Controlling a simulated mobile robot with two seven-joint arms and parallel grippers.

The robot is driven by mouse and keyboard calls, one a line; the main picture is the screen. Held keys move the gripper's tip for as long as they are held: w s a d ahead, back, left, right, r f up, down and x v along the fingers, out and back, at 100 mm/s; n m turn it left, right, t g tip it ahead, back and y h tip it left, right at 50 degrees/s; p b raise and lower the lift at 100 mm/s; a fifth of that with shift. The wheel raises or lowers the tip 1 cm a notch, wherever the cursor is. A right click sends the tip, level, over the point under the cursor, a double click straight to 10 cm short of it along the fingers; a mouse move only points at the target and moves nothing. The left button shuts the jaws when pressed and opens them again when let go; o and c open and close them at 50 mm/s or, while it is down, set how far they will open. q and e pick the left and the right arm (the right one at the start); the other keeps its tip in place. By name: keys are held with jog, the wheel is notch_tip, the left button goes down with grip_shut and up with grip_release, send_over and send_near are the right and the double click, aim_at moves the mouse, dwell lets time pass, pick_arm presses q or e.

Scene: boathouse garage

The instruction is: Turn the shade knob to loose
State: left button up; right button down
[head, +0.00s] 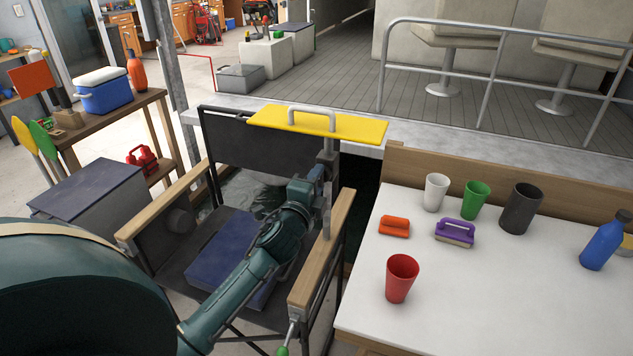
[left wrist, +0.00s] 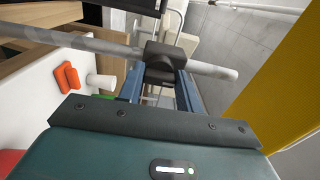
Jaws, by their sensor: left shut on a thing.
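The yellow shade (head: 350,126) with a grey handle is a flat panel above the folding chair, on a grey pole (head: 328,210). In the left wrist view the shade (left wrist: 285,75) fills the right side, and the pole (left wrist: 215,70) crosses the picture. A dark block-like knob (left wrist: 165,62) sits at the pole, between the blue fingers of my left gripper (left wrist: 162,82). The gripper is shut on this knob. No loose or tight marking is readable.
The chair's wooden armrests (head: 322,248) flank my left arm. A white table (head: 450,300) at right holds cups (head: 402,278), brushes and a blue bottle (head: 604,240). A shelf (head: 120,110) with a cooler (head: 103,90) stands at left. Grey deck and railing lie behind.

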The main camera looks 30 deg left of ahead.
dwell(0.4)
pick_arm(q)
jog(key=o, duration=1)
jog(key=b+v, duration=0.2)
jog(key=v, duration=1.1)
jog(key=shift+d, duration=0.1)
jog(key=s+d+f+n+g+h, duration=0.3)
jog(key=s+d+f+n, duration=0.3)
jog(key=d+f, duration=0.3)
jog(key=s+d+f+n+g+h, duration=0.4)
jog(key=s+d+f+n, duration=0.2)
jog(key=f, duration=0.8)
jog(key=s+d, duration=0.1)
jog(key=d, duration=0.1)
jog(key=shift+d, duration=0.4)
